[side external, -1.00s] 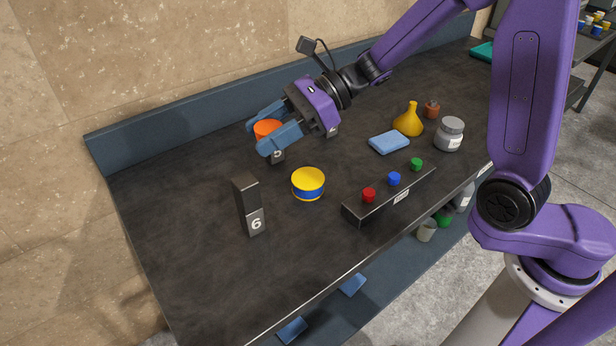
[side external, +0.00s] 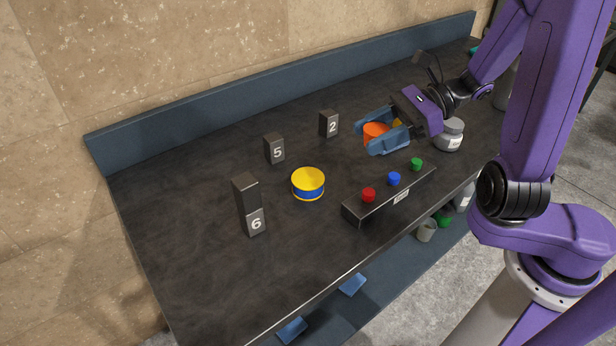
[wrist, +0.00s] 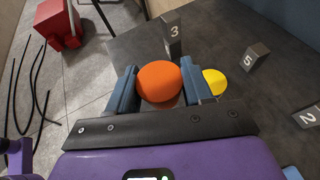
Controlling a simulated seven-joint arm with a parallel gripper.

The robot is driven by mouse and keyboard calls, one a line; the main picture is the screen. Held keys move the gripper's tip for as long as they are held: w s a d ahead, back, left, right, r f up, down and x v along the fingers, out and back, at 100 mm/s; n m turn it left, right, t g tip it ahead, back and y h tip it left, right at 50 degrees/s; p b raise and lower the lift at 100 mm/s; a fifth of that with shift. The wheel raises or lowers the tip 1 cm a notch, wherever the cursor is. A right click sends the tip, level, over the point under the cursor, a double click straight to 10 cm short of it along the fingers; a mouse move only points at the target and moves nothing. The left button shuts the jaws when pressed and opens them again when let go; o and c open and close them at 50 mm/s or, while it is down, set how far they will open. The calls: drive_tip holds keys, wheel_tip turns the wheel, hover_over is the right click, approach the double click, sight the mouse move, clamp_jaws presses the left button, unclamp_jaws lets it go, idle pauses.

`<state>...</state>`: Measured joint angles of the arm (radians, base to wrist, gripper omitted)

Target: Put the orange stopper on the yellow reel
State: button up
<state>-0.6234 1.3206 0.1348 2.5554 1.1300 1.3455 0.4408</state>
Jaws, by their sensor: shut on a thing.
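My gripper (side external: 366,133) is shut on the orange stopper (side external: 375,131) and holds it above the table, over its right part. In the wrist view the round orange stopper (wrist: 159,82) sits between the two blue fingers. The yellow reel (side external: 308,183), with a yellow top and a blue band, stands upright on the table, left of and nearer the camera than my gripper. Its top is bare. In the wrist view the yellow reel (wrist: 214,82) shows just right of the right finger, partly covered by it.
A tall dark block (side external: 247,205) stands left of the reel. Smaller numbered blocks 5 (side external: 274,149) and 2 (side external: 328,123) stand behind it. A button box (side external: 390,195) with red, blue and green buttons lies to its right. A grey jar (side external: 449,136) stands beside my gripper.

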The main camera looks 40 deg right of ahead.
wheel_tip(320, 180, down, 2)
drive_tip(key=shift+w+f, duration=0.15)
drive_tip(key=shift+w+a+f, duration=0.45)
drive_tip(key=shift+w+f, duration=0.2)
drive_tip(key=shift+w, duration=0.7)
drive_tip(key=shift+w+a+f, duration=0.5)
drive_tip(key=shift+w+f, duration=0.1)
drive_tip(key=shift+w, duration=0.8)
drive_tip(key=shift+w+a+f, duration=0.45)
drive_tip(key=shift+w+f, duration=0.2)
drive_tip(key=shift+w, duration=0.7)
drive_tip(key=shift+c, duration=0.7)
hover_over(308, 178)
drive_tip(key=f, duration=0.5)
drive_tip(key=shift+s+f, duration=0.2)
drive_tip(key=shift+f, duration=0.05)
drive_tip(key=shift+w+f, duration=0.2)
drive_tip(key=shift+f, duration=1.55)
drive_tip(key=o, duration=1.2)
drive_tip(key=shift+c, duration=0.2)
